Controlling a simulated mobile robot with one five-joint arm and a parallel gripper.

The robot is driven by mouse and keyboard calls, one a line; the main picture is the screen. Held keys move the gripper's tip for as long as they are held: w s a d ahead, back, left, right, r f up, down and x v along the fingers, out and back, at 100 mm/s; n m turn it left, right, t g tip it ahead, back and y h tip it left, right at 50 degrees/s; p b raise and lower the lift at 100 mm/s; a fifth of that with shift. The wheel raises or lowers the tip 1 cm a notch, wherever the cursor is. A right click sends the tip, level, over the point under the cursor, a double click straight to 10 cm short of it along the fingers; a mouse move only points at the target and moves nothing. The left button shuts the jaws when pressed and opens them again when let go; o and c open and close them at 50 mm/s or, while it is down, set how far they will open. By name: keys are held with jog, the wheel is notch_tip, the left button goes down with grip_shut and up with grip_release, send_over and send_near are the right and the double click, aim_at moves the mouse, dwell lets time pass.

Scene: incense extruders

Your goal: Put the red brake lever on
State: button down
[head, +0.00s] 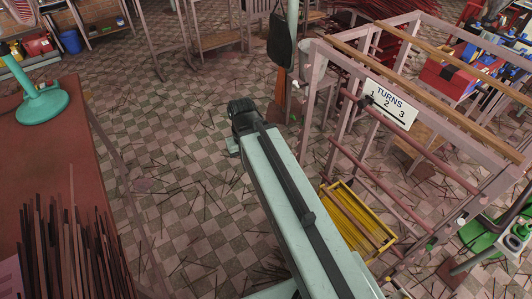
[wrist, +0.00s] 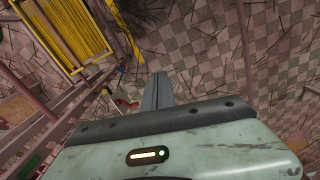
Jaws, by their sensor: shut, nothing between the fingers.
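My gripper (wrist: 158,82) shows in the wrist view as two dark fingers pressed together, with nothing between them. It is over the tiled floor. In the head view my arm stretches out over the floor, and the fingers cannot be made out at its far end. I cannot pick out the red brake lever for certain in either view. A small red and white thing (wrist: 124,103) shows left of the fingers in the wrist view, partly hidden behind the gripper body; I cannot tell what it is.
A pink metal frame with a "TURNS 1 2 3" sign (head: 389,104) stands right of my arm. A yellow crate of sticks (head: 357,220) is beside it. A red-brown table (head: 60,150) is at left. Sticks litter the floor (head: 180,160), which is otherwise open between table and arm.

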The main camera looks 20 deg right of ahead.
jog(key=w+d+f+b, duration=0.4)
jog(key=w+d, duration=0.1)
jog(key=w, duration=0.3)
jog(key=w+d+f+n+b, duration=0.1)
jog(key=w+d+f+b, duration=0.4)
jog(key=w, duration=0.3)
jog(key=w+d+f+n+b, duration=0.1)
jog(key=w+d+f+b, duration=0.3)
jog(key=w, duration=0.5)
jog(key=shift+d+f+t+b, duration=0.3)
jog(key=shift+d+f+b, duration=0.15)
jog(key=shift+d, duration=0.6)
notch_tip(320, 180, down, 13)
jog(key=s+b, duration=0.2)
jog(key=b, duration=1)
jog(key=shift+d+b, duration=0.15)
jog(key=shift+b, duration=0.25)
